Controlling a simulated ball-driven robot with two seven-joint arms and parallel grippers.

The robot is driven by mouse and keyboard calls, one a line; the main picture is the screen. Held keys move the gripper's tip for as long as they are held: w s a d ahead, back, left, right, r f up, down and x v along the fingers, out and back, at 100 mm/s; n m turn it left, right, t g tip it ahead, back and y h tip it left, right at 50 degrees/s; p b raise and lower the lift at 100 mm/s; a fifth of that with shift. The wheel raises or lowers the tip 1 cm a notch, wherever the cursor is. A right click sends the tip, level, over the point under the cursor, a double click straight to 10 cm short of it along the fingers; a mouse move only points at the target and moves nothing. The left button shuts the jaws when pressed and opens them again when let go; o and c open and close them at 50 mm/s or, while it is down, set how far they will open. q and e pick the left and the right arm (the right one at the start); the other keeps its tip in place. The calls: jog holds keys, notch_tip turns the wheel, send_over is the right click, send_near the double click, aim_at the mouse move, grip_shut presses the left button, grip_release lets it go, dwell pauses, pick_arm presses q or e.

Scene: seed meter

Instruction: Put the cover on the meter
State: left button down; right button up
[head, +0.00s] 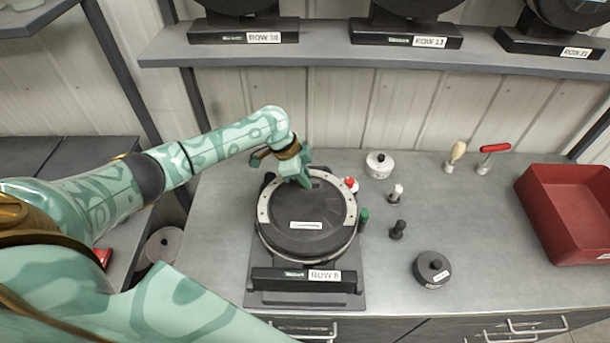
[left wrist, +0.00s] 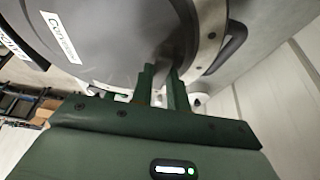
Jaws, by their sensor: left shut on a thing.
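The meter (head: 257,226) stands on a dark base marked ROW 8 on the bench. Its round black cover (head: 318,240), with a pale label, lies over its face inside a silver rim with bolts. My left gripper (head: 297,180) is at the far upper edge of the cover, its fingers shut on it. In the left wrist view the fingers (left wrist: 165,88) close on a dark raised part of the cover (left wrist: 115,35). Whether the cover sits fully flush on the meter cannot be told. My right gripper is not in view.
Right of the meter stand a white round part (head: 379,165), a green-capped piece (head: 363,217), small knobs (head: 397,230), a black round weight (head: 432,268) and a red-handled tool (head: 493,149). A red bin (head: 570,215) is at far right. A shelf (head: 330,55) runs behind.

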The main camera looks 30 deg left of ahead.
pick_arm(q)
jog(key=shift+f, duration=0.5)
dwell(0.8)
jog(key=shift+p, duration=0.3)
dwell(0.5)
jog(key=c, duration=1.3)
grip_release()
jog(key=shift+c, duration=0.3)
notch_tip(320, 180, up, 10)
jog(key=p, duration=1)
jog(key=shift+f, duration=0.25)
jog(key=shift+f, duration=0.1)
